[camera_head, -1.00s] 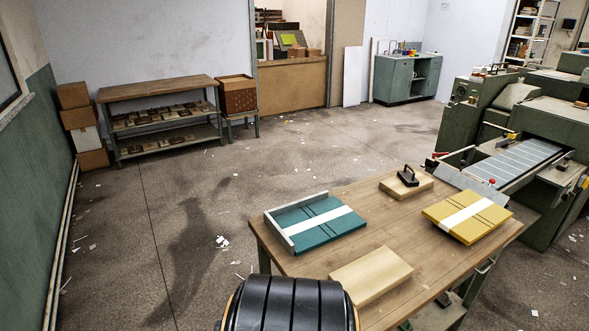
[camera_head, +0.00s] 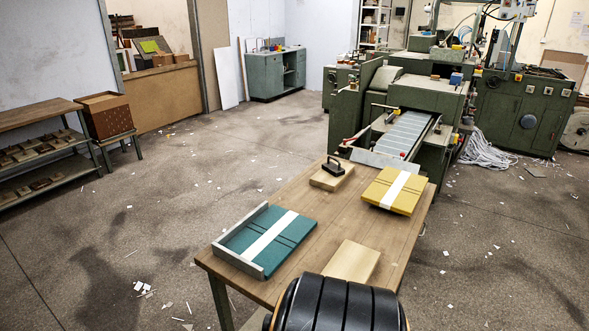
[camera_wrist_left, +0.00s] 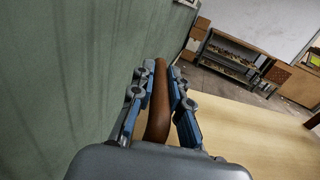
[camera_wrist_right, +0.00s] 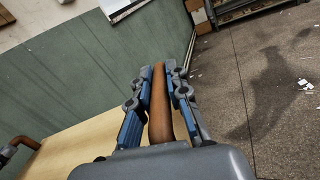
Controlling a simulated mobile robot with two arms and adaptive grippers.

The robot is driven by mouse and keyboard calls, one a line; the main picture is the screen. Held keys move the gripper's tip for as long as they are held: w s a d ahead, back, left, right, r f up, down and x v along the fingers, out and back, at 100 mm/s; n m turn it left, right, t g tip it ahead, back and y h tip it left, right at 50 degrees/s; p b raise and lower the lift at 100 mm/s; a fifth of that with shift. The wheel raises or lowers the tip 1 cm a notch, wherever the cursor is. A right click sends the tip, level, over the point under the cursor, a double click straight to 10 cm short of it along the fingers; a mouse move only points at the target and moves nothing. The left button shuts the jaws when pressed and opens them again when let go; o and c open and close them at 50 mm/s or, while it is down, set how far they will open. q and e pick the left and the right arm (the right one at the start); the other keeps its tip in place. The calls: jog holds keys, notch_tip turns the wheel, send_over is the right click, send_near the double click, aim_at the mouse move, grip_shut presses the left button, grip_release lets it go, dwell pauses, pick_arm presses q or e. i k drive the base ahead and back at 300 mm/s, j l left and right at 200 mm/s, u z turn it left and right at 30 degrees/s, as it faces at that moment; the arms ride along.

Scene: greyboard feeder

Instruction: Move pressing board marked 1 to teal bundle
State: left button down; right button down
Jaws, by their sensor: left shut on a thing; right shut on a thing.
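My left gripper (camera_wrist_left: 160,85) is shut on a brown curved handle (camera_wrist_left: 158,110) in the left wrist view. My right gripper (camera_wrist_right: 160,85) is shut on a similar brown handle (camera_wrist_right: 160,115) in the right wrist view. A broad pale wooden board lies beside the handles, at right in the left wrist view (camera_wrist_left: 250,135) and at left in the right wrist view (camera_wrist_right: 75,150). I see no number on it. Neither gripper shows in the head view. The teal bundle (camera_head: 290,232) with a white band lies on the table, against a grey angled frame (camera_head: 238,262).
The wooden table (camera_head: 330,210) also bears a yellow bundle (camera_head: 405,198), a block with a black handle (camera_head: 331,181) and a plain pale board (camera_head: 352,262). A green machine (camera_head: 425,90) stands behind the table. Open floor with paper scraps lies left of it.

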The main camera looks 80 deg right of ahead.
aim_at(271, 238)
jog(key=i+l+z, duration=0.1)
jog(key=i+z, duration=0.5)
jog(key=z, duration=0.2)
jog(key=i+z, duration=0.6)
jog(key=z, duration=0.2)
jog(key=i+z, duration=0.15)
jog(key=z, duration=0.3)
jog(key=i+j+z, duration=0.1)
jog(key=z, duration=1)
jog(key=i+j, duration=0.05)
